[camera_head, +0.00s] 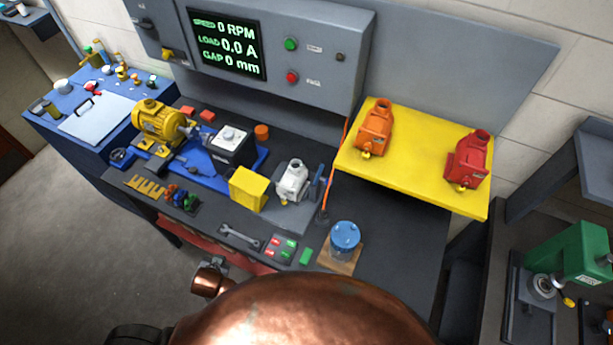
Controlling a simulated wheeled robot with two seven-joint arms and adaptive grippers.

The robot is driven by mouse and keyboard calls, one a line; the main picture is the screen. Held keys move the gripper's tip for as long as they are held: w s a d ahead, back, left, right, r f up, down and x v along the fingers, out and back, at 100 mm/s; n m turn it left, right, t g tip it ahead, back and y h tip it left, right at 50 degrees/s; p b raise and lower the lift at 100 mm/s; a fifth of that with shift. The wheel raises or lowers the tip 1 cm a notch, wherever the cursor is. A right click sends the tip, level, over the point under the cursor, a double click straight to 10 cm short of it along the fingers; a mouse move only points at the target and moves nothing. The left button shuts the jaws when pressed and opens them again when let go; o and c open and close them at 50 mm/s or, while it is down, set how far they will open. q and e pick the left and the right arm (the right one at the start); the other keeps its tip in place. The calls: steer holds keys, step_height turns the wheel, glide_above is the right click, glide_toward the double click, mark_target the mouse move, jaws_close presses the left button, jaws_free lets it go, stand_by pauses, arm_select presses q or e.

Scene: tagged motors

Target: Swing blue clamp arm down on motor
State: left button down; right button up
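A small white-grey motor (292,182) stands near the middle of the bench. An upright blue-grey plate (317,188) is just right of it and may be the blue clamp arm; I cannot tell for sure. It looks raised, not lying on the motor. A yellow motor (158,120) sits on a blue base at the left. A blue cylindrical motor (345,237) stands on a wooden block near the front edge. A large copper-coloured part of my own body fills the bottom of the view. I make out neither gripper's fingers.
An orange motor (374,130) and a red motor (468,160) stand on a yellow shelf (412,158). A yellow block (248,189), a wrench (240,237) and a button panel (281,248) lie near the bench front. A display panel (226,42) stands behind.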

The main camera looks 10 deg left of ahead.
arm_select(q)
steer(key=w+d+r+m+t+y+p, duration=0.1)
steer(key=w+r+m+t, duration=0.3)
steer(key=r, duration=0.6)
steer(key=w+d+r+t+p, duration=0.1)
steer(key=w+r+t, duration=0.1)
steer(key=w+r, duration=0.6)
steer(key=w+d+r+m+t+h, duration=0.45)
steer(key=d+r+m, duration=0.35)
steer(key=d, duration=0.3)
steer(key=s+d+f+m+g+h, duration=0.1)
steer(key=d+m+h, duration=0.3)
steer(key=d, duration=0.5)
steer(key=s+d+f+m+g+h, duration=0.1)
steer(key=d+m+g+h, duration=0.1)
steer(key=d+m+h, duration=0.3)
steer(key=d+m, duration=0.3)
steer(key=d, duration=0.1)
steer(key=shift+d+f+m, duration=0.25)
steer(key=shift+f+m, duration=0.05)
steer(key=shift+f, duration=0.1)
steer(key=shift+w, duration=0.1)
